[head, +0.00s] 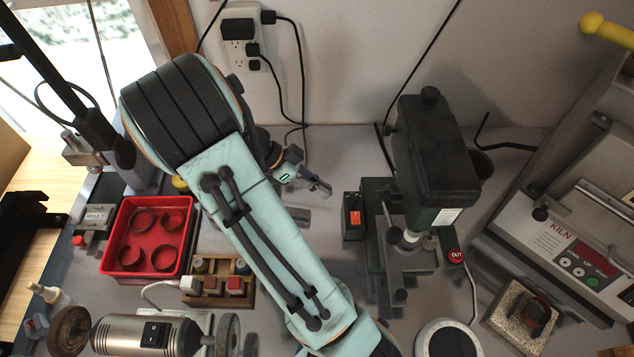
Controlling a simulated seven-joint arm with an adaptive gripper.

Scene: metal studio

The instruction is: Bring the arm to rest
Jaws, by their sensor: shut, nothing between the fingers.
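My arm, pale blue with black bands, crosses the middle of the head view from the bottom and bends over near the wall. My gripper (321,187) shows beyond the upper part of the arm, small and partly hidden by it. Its fingers are shut, with nothing between them. It points to the right, in front of the wall and apart from the green drill press (435,150).
A red tray (112,232) with several dark rings and a wooden rack (247,292) stand left of my arm. A bench grinder (150,335) is at front left. A kiln (545,215) and a stone block with a ring (500,315) are at right. Cables hang from the outlet (240,30).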

